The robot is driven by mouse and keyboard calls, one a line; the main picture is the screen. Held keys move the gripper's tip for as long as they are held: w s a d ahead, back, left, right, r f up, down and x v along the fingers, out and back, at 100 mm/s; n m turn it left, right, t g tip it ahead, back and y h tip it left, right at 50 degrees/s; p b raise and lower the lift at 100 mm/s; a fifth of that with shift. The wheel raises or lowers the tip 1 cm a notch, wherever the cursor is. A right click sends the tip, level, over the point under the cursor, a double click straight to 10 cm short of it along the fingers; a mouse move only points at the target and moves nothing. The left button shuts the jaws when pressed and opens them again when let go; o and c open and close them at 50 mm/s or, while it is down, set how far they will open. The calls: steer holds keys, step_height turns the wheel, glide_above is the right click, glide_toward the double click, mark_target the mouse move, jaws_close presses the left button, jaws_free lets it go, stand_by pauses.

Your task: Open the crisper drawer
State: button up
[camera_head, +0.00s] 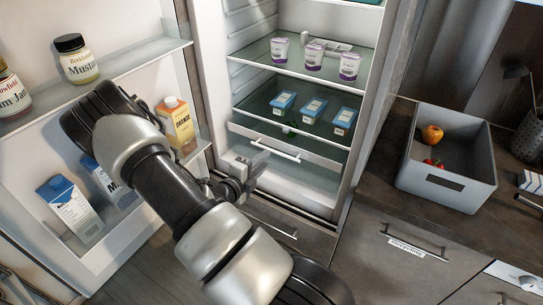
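The crisper drawer (315,157) is low in the open fridge. It has a pale front with a light bar handle (275,150) and looks shut. A dark green item (290,130) shows behind its front, under the shelf. My gripper (250,167) is just below and left of the handle, apart from it as far as I can see. Its two fingers look spread with nothing between them. My arm covers part of the fridge's lower left.
The open fridge door (110,55) on the left holds a mustard jar (76,58), a jam jar (12,92) and cartons (177,125). Shelves above the drawer hold purple-white cups (314,55) and blue packs (313,108). A grey bin (448,190) stands on the right counter.

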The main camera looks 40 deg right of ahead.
mark_target(274, 152)
steer(key=x, duration=0.6)
steer(key=shift+c, duration=0.6)
jaws_close()
stand_by(0.8)
